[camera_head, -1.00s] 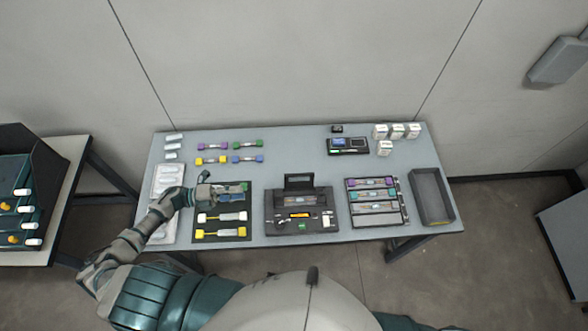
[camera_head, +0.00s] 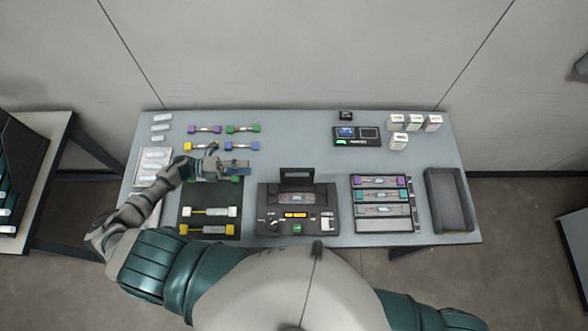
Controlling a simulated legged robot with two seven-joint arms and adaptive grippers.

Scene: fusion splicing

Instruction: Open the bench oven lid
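A black bench unit (camera_head: 273,219) sits at the front middle of the table, with an upright dark panel (camera_head: 296,175) at its back and an orange-lit strip and small controls on its front. I cannot tell for sure whether this is the bench oven or how its lid stands. My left gripper (camera_head: 222,167) is over the back of a dark mat (camera_head: 187,221), left of the unit and apart from it. Something bluish shows at its fingertips; I cannot tell if it is gripped. My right gripper is out of view.
The table (camera_head: 300,150) also holds yellow and white-ended connectors on the mat, several coloured connectors at the back left, a small display device (camera_head: 357,136), white boxes (camera_head: 397,141), a rack of connectors (camera_head: 383,226) and an empty grey tray (camera_head: 434,206).

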